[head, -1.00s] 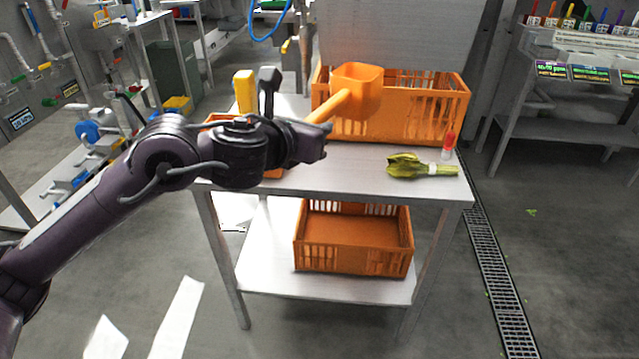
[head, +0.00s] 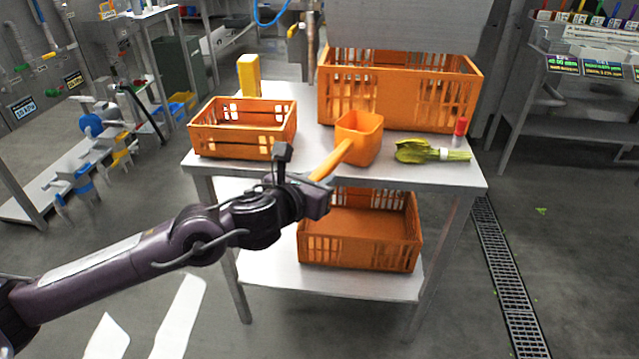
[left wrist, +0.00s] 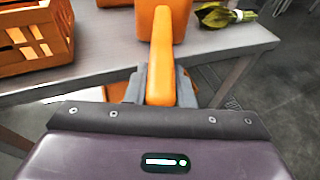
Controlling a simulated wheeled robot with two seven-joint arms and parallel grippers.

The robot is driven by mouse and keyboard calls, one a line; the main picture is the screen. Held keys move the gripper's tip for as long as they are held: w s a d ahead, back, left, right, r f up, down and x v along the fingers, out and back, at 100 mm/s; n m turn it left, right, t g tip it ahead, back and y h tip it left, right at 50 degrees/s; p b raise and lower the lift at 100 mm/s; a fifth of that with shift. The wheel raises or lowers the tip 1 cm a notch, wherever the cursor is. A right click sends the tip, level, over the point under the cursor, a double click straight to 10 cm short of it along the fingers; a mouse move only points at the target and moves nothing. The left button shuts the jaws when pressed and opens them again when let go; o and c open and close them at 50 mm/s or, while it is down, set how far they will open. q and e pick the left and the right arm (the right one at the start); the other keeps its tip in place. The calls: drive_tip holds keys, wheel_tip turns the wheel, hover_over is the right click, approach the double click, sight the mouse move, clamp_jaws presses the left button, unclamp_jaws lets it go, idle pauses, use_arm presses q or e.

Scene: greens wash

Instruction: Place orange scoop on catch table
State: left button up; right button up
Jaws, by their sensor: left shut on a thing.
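The orange scoop (head: 361,139) has a square cup and a straight handle. My left gripper (head: 318,190) is shut on the scoop's handle, at the front edge of the catch table (head: 300,172). The cup is over the tabletop, between the small crate and the greens; I cannot tell whether it touches the surface. In the left wrist view the scoop's handle (left wrist: 161,70) runs up from between the fingers (left wrist: 160,88) to the cup at the top. My right gripper is not in view.
A small orange crate (head: 243,148) stands on the table's left, a yellow block (head: 249,76) behind it. A large orange crate (head: 400,95) stands at the back. Bundled greens (head: 430,152) and a red-capped bottle (head: 460,130) are at right. Another crate (head: 360,250) sits on the lower shelf.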

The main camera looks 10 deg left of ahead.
use_arm(q)
drive_tip(key=shift+f, duration=0.15)
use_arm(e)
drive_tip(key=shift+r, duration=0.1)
use_arm(q)
drive_tip(key=o, duration=0.9)
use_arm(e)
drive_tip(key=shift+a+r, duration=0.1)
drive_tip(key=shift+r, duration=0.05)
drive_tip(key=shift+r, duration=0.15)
